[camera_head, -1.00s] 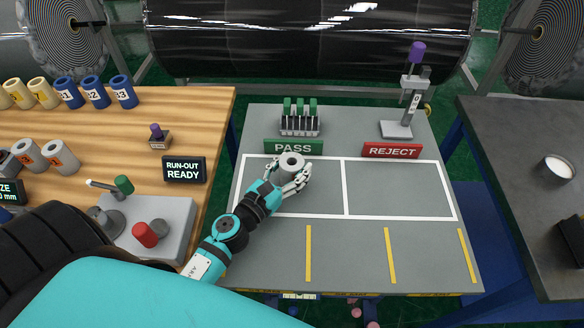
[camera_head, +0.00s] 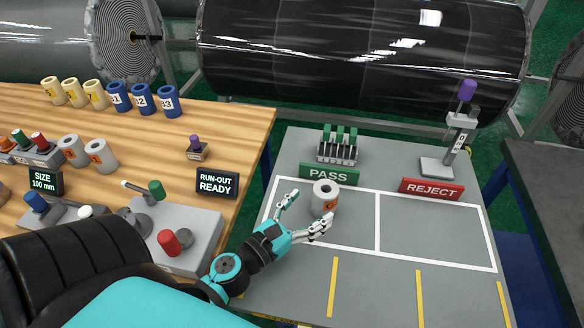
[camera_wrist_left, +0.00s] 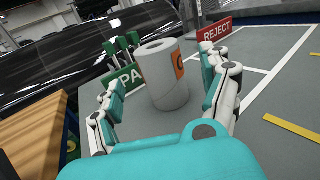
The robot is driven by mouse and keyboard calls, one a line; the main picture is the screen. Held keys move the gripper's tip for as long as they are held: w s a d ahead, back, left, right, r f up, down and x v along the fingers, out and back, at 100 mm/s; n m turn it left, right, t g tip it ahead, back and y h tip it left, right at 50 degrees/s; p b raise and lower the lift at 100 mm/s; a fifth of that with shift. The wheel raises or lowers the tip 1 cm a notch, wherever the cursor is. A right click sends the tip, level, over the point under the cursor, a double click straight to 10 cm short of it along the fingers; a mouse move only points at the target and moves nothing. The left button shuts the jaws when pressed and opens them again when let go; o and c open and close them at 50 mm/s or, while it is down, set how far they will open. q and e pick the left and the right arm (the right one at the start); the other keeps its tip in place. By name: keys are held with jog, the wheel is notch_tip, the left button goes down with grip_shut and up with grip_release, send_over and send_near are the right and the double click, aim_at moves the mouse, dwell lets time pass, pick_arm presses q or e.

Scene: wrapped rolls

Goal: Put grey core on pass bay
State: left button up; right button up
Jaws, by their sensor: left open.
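A grey core (camera_head: 325,197) with an orange label stands upright on the grey table, inside the white-lined bay by the green PASS sign (camera_head: 329,175). My left gripper (camera_head: 306,213) is open, its fingers spread in front of the core and apart from it in the head view. In the left wrist view the core (camera_wrist_left: 163,75) stands ahead, between the two open fingers (camera_wrist_left: 165,92). My right gripper is not in view.
The REJECT sign (camera_head: 431,189) and its empty bay lie to the right. A rack of green-topped tools (camera_head: 338,146) and a purple-topped stand (camera_head: 452,140) stand behind. Two grey cores (camera_head: 86,153) and a lever box (camera_head: 176,238) are on the wooden table at left.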

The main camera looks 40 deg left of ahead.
pick_arm(q)
jog(key=s, duration=0.1)
jog(key=s+b, duration=0.1)
jog(key=s, duration=0.1)
jog(key=s+b, duration=0.1)
jog(key=shift+s+a+f, duration=0.2)
jog(key=shift+s+a, duration=0.1)
jog(key=shift+s, duration=0.1)
jog(key=shift+s+a+r, duration=0.1)
jog(key=shift+s+r, duration=0.1)
jog(key=shift+s, duration=0.35)
jog(key=shift+r, duration=0.1)
